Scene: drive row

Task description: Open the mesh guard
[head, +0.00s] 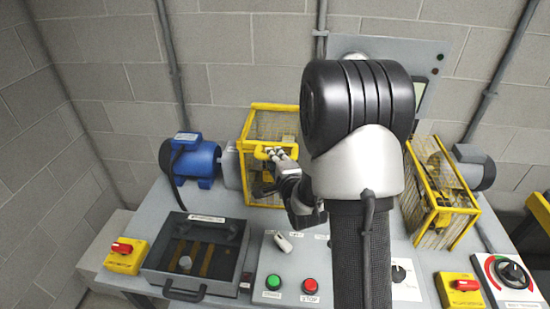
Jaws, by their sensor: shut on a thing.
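A yellow-framed mesh guard (254,124) stands at the back of the bench, left of my arm, beside the blue motor. My gripper (268,156) is at the front of this guard, shut on its yellow handle (262,151). My arm hides the guard's right side. A second yellow mesh guard (432,190) stands to the right of my arm, beside a grey motor, and looks tilted.
The blue motor (195,161) sits left of the guard. In front are a dark box (200,252) with a handle, a panel with a green button (273,283) and a red button (309,286). Red-and-yellow switches (124,256) stand left and right (462,288).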

